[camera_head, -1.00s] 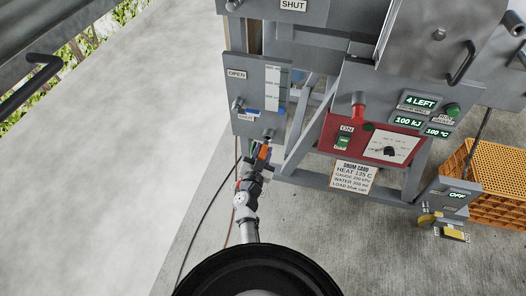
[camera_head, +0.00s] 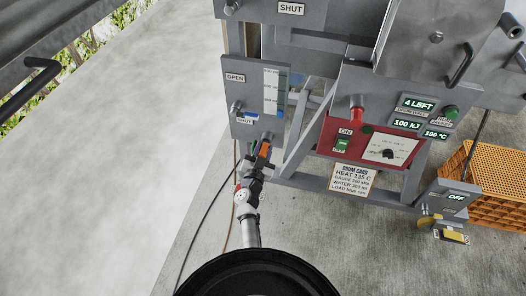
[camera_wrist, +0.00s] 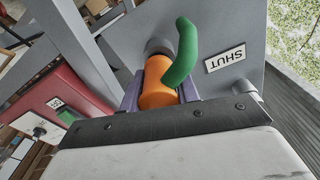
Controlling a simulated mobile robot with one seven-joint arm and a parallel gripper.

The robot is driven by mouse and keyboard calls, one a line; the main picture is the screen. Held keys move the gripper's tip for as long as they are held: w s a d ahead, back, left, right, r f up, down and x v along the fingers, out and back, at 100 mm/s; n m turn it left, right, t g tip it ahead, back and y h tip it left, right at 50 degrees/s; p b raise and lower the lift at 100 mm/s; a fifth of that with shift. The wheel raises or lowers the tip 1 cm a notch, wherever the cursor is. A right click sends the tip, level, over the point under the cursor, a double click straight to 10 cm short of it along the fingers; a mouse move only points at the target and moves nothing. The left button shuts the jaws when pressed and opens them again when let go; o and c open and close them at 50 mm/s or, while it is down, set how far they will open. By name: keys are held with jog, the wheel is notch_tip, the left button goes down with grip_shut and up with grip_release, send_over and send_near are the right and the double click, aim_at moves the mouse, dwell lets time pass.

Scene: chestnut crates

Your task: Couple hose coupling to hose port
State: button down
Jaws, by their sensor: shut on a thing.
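The hose coupling is an orange cylinder (camera_wrist: 157,88) with a curved green hose piece (camera_wrist: 183,52). It also shows small in the head view (camera_head: 264,150). My gripper (camera_wrist: 160,96) is shut on the orange body, with purple fingers on both sides. The hose port (camera_wrist: 159,47) is a dark grey round collar on the grey panel. The coupling's far end is lined up with it and appears to meet it; whether it is locked on cannot be told. In the head view my gripper (camera_head: 262,160) is at the panel's lower edge.
The grey panel (camera_head: 240,95) carries OPEN and SHUT labels and a level gauge (camera_head: 272,90). A red control box (camera_head: 365,148) stands to the right on a grey frame. An orange crate (camera_head: 490,190) is at far right. Concrete floor to the left is clear.

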jog(key=shift+w+d, duration=0.15)
jog(key=shift+w, duration=0.4)
jog(key=c, duration=0.9)
grip_release()
jog(key=shift+c, duration=0.2)
jog(key=shift+s, duration=0.15)
jog(key=v, duration=1.3)
jog(key=shift+s, duration=0.3)
